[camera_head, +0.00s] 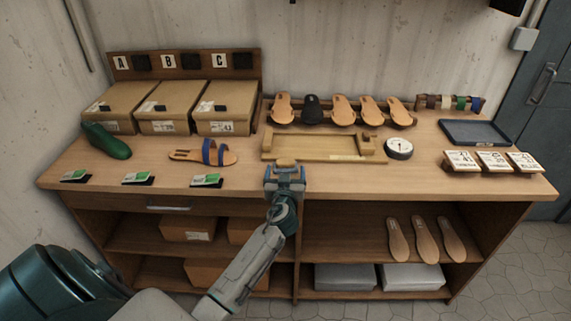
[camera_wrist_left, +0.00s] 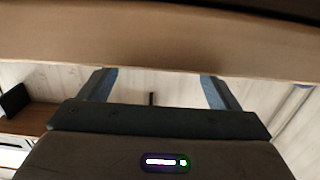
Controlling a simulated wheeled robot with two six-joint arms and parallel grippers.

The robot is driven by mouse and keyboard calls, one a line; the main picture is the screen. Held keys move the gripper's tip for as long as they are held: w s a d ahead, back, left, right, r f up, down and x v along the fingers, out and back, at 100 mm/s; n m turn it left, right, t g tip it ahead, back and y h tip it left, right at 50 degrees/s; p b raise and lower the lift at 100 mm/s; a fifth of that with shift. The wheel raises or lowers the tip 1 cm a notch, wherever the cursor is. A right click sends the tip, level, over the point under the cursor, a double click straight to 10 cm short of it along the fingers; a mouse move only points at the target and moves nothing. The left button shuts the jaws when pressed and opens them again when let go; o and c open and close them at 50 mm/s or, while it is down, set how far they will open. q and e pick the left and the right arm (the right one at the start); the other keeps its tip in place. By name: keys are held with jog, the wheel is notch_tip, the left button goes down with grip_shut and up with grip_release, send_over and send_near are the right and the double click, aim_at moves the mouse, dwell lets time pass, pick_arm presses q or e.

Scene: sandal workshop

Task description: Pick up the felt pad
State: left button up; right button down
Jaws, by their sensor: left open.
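No piece shows clearly as a felt pad. A small tan piece (camera_head: 286,162) shows at the tips of my left gripper (camera_head: 285,171), at the front of the wooden tray-like board (camera_head: 310,155); I cannot tell whether it is the felt pad or whether the jaws touch it. My left gripper is open over the front middle of the bench. In the left wrist view its two blue-grey fingers (camera_wrist_left: 160,92) stand apart, with a broad brown band across the top and no clear object between them. My right gripper is not in view.
The wooden bench (camera_head: 265,177) holds a blue and tan sandal (camera_head: 210,153) and green shoe form (camera_head: 107,141) at left. A round dial (camera_head: 398,148), price-like cards (camera_head: 493,161) and a dark blue tray (camera_head: 474,132) are at right. Boxes (camera_head: 225,107) and sandals (camera_head: 343,110) stand behind.

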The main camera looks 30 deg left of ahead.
aim_at(285, 164)
pick_arm(q)
jog(key=p+x, duration=0.1)
jog(key=x, duration=0.1)
jog(key=p+x, duration=0.1)
jog(key=x, duration=0.1)
jog(key=shift+w+a+r, duration=0.2)
jog(key=shift+w+a, duration=0.05)
jog(key=shift+w+a+f, duration=0.15)
jog(key=shift+w+a, duration=0.05)
jog(key=shift+w, duration=0.1)
jog(key=c, duration=1)
jog(key=shift+c, duration=0.4)
